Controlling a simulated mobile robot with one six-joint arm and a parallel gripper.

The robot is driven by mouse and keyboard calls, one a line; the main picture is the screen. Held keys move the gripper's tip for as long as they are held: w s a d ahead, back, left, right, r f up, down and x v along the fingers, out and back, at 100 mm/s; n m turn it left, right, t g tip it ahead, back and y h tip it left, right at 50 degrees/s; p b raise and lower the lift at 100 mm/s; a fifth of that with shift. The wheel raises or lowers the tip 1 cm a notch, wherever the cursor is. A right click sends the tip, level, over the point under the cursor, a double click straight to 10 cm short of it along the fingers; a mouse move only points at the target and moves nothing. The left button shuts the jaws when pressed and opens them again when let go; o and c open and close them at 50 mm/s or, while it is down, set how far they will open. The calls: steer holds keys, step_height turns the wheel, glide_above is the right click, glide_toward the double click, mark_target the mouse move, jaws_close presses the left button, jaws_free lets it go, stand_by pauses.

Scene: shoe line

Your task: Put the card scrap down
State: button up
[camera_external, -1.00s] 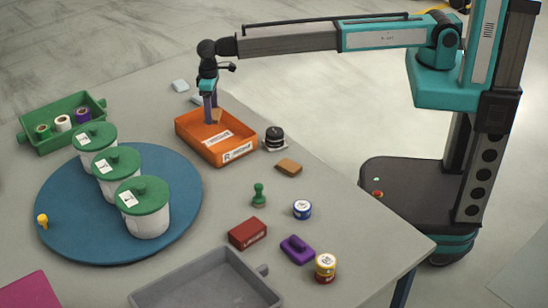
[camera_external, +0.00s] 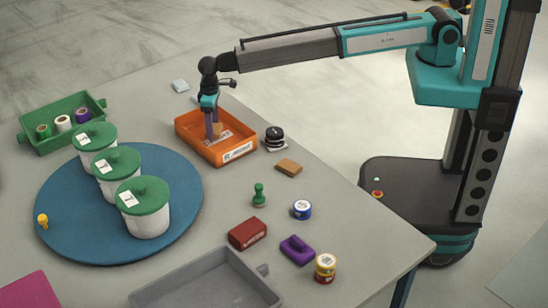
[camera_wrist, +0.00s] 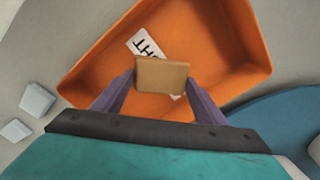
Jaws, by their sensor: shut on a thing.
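The card scrap (camera_wrist: 162,74) is a small brown rectangle held between the two purple fingers of my gripper (camera_wrist: 161,85) in the wrist view. My gripper (camera_external: 214,128) is shut on it, over the orange tray (camera_external: 188,137) in the outside view. The scrap (camera_external: 218,127) shows there just beside the fingers. The orange tray (camera_wrist: 232,50) lies behind the scrap in the wrist view, with a white printed label on its floor partly hidden by the scrap. I cannot tell whether the scrap touches the tray floor.
A blue round mat (camera_external: 75,228) with several green-lidded white pots stands left of the tray. A black round item (camera_external: 274,137) and another brown piece (camera_external: 289,167) lie right of it. A green crate (camera_external: 52,145) is at far left. A grey tray (camera_external: 205,283) is in front.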

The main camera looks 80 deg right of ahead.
steer(key=shift+f, duration=1.6)
steer(key=shift+f, duration=0.15)
steer(key=o, duration=1)
steer(key=shift+r, duration=0.3)
step_height(320, 180, up, 12)
steer(key=b, duration=0.2)
steer(key=shift+f, duration=0.1)
